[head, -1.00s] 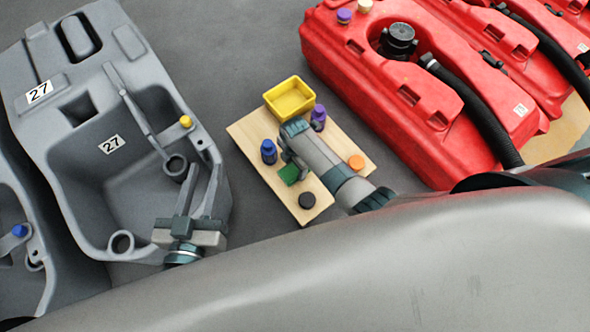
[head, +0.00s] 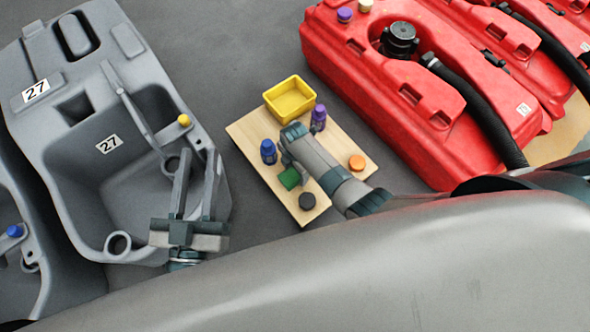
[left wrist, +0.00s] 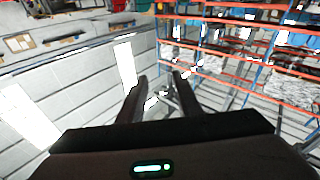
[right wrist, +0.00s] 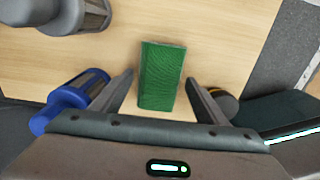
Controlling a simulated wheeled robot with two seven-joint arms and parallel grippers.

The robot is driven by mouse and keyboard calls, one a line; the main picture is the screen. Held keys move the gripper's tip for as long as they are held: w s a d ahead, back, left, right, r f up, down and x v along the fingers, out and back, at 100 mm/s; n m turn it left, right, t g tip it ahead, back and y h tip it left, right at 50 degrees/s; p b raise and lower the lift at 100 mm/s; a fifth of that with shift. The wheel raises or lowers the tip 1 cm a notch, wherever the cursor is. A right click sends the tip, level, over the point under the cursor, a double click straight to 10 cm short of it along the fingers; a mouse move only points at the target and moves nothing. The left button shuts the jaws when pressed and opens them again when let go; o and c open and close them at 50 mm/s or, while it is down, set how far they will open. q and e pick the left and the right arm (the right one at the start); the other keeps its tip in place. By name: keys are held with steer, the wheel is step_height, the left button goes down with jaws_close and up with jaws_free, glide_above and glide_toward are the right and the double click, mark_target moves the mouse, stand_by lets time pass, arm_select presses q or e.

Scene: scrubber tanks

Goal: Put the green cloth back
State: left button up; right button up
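The green cloth (head: 289,178) is a small block-like folded piece lying on the wooden board (head: 250,133). In the right wrist view the green cloth (right wrist: 161,76) lies between the spread fingers, with a gap on both sides. My right gripper (right wrist: 162,92) is open and empty over the board; in the head view its arm hides part of the board, and its fingertips are hard to make out. My left gripper (head: 195,180) is open and empty over the near right part of the grey tank (head: 60,150). The left wrist view shows its two spread fingers (left wrist: 158,85).
Red tanks (head: 400,100) stand at right.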

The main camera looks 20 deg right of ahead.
mark_target(295, 173)
steer(key=shift+r, duration=0.1)
stand_by(0.3)
steer(key=shift+r, duration=0.3)
step_height(295, 173, up, 5)
steer(key=shift+f+p, duration=0.15)
steer(key=shift+p, duration=1.1)
arm_select(q)
steer(key=s+a+f+g+y+p, duration=0.1)
steer(key=s+a+f+g, duration=0.1)
steer(key=f+g, duration=0.3)
steer(key=s+a+f+g+y+p, duration=0.1)
steer(key=f+g, duration=0.4)
steer(key=f, duration=0.5)
steer(key=shift+s+a+f+n+y, duration=0.2)
steer(key=shift+s+a+n+y, duration=0.1)
steer(key=shift+s+a+y, duration=0.5)
arm_select(e)
step_height(295, 173, up, 7)
steer(key=shift+f, duration=0.15)
